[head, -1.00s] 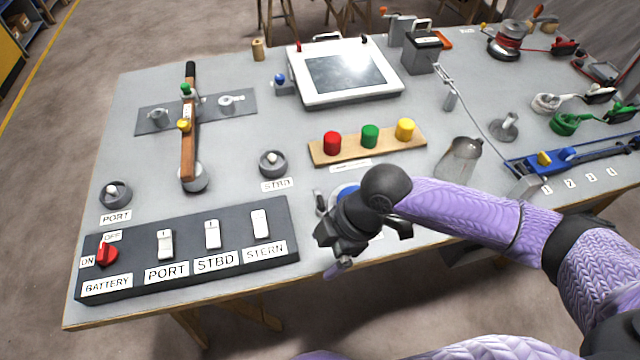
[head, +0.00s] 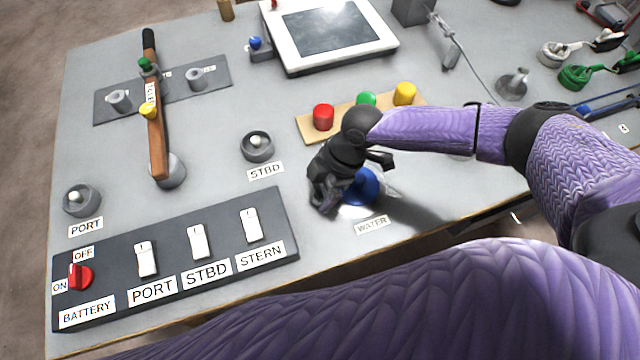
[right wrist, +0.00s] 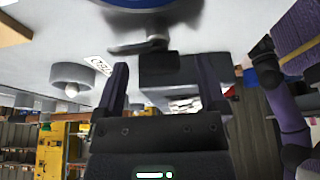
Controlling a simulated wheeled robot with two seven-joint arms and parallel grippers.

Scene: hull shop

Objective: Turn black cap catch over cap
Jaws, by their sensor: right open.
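The blue cap (head: 364,186) sits on the table by the WATER label, partly hidden behind my right gripper in the head view. In the right wrist view, the blue cap (right wrist: 140,3) is cut off at the top edge. A black piece with a lever-like arm, seemingly the black cap catch (right wrist: 157,62), shows just below it, between my fingers. I cannot tell whether the fingers touch it. My right gripper (head: 325,195) is open, low beside the cap's left side; its two fingers (right wrist: 162,80) stand apart. My left gripper is not in view.
A black switch panel (head: 275,265) lies front left. The STBD socket (head: 257,147) is left of my gripper. A wooden strip with red (head: 323,117), green and yellow buttons is behind it. Bare table (head: 440,205) lies right of the cap.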

